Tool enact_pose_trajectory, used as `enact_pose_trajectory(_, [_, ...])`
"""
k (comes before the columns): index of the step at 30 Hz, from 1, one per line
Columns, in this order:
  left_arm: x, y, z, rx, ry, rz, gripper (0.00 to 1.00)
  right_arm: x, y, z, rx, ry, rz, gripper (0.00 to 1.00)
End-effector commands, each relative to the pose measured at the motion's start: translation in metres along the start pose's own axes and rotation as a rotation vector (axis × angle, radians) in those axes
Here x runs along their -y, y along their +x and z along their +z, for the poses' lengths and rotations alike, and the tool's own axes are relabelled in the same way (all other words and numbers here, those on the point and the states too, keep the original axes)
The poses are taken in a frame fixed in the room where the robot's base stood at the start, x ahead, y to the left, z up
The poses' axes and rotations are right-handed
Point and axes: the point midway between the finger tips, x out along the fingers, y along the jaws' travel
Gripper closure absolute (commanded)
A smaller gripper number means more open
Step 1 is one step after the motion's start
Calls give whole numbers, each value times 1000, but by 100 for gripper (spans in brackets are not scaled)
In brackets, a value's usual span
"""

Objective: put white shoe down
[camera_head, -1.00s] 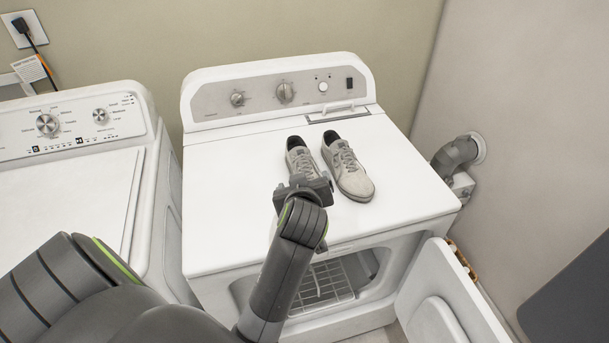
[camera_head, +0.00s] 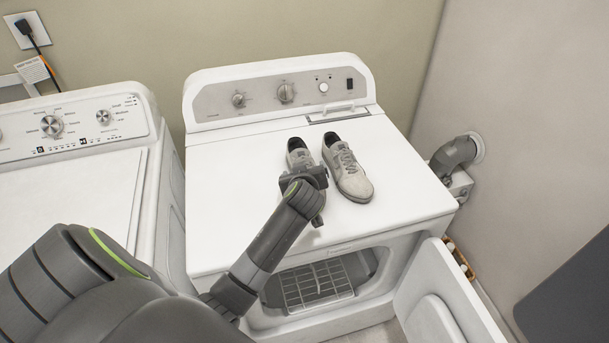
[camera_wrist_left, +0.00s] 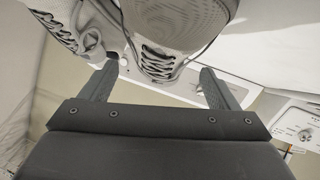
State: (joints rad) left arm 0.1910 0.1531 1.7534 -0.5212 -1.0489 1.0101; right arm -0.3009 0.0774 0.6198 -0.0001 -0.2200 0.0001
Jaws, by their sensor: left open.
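Two pale grey-white shoes with laces stand side by side on top of the white dryer (camera_head: 235,200). The left shoe (camera_head: 298,153) is partly hidden at its front by my left gripper (camera_head: 304,175). The right shoe (camera_head: 347,170) is fully in view, upright and clear of the gripper. In the left wrist view my left gripper (camera_wrist_left: 160,68) is open, its two fingers apart, with a shoe (camera_wrist_left: 165,25) between and beyond them. The other shoe (camera_wrist_left: 65,18) shows at the upper left. Whether a finger touches a shoe I cannot tell. My right gripper is not in view.
The dryer's door (camera_head: 445,295) hangs open at the lower right, showing a wire rack (camera_head: 318,282) inside. A white washer (camera_head: 70,195) stands at the left. The dryer's control panel (camera_head: 285,95) rises behind the shoes. The dryer top is bare left and right of them.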

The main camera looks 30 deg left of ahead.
Motion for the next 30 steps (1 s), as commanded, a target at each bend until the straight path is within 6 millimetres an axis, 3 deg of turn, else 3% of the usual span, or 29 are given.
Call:
enact_pose_trajectory(12, [3, 41, 3, 0, 2, -2, 17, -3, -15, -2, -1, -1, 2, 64])
enact_pose_trajectory(23, [3, 46, 4, 0, 1, 0, 17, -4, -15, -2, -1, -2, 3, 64])
enact_pose_trajectory(30, [3, 46, 4, 0, 1, -1, 49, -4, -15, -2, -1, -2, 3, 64])
